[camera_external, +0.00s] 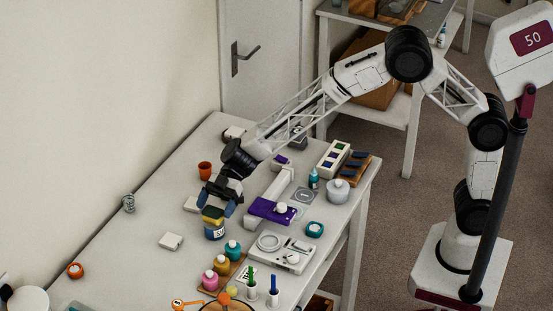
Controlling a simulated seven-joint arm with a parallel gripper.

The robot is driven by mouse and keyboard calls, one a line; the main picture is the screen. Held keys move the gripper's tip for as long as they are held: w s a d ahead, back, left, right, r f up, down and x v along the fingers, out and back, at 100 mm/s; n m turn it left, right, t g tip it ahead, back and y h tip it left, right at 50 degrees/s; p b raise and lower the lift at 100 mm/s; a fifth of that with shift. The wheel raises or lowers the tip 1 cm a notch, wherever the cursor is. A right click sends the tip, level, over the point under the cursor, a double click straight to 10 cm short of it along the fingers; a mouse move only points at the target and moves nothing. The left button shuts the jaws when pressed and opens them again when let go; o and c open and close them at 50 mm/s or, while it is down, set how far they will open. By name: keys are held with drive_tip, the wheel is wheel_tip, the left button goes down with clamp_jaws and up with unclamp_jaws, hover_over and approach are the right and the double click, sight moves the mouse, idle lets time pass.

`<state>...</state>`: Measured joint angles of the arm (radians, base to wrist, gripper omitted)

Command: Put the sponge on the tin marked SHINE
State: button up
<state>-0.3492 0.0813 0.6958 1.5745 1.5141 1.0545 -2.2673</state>
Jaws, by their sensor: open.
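My gripper (218,206) points down over the left part of the white table (140,266), its jaws open. A yellow and dark green sponge (211,216) sits just below and between the fingertips. It appears to rest on top of a blue tin (214,233) with a pale label. The lettering on the tin is too small to read. The fingers partly cover the sponge, and I cannot tell whether they touch it.
Pink, ochre and teal bottles (221,265) stand close in front of the tin. A purple-based white press (271,210) stands to the right. An orange cup (205,170) is behind, and a small white block (170,241) lies to the left. The left table area is fairly clear.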

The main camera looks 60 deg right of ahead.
drive_tip(key=v, duration=1)
drive_tip(key=shift+d, duration=0.15)
idle(0.4)
drive_tip(key=s+d+r+m+h, duration=0.3)
drive_tip(key=s+d+r+m, duration=0.15)
drive_tip(key=s+d, duration=0.55)
drive_tip(key=s+d+r+m+h, duration=0.35)
drive_tip(key=s+d+r, duration=0.35)
drive_tip(key=s, duration=0.4)
drive_tip(key=s+d+m+t+h, duration=0.1)
drive_tip(key=s+d+m+h, duration=0.2)
drive_tip(key=s+d+m, duration=0.2)
drive_tip(key=s+d+f+m+t+h, duration=0.1)
drive_tip(key=s+d+m+h, duration=0.3)
drive_tip(key=s+d, duration=0.7)
drive_tip(key=s+m, duration=0.1)
drive_tip(key=s, duration=0.5)
drive_tip(key=shift+s+d+t, duration=0.25)
drive_tip(key=shift+d+t, duration=0.05)
drive_tip(key=shift+d, duration=0.1)
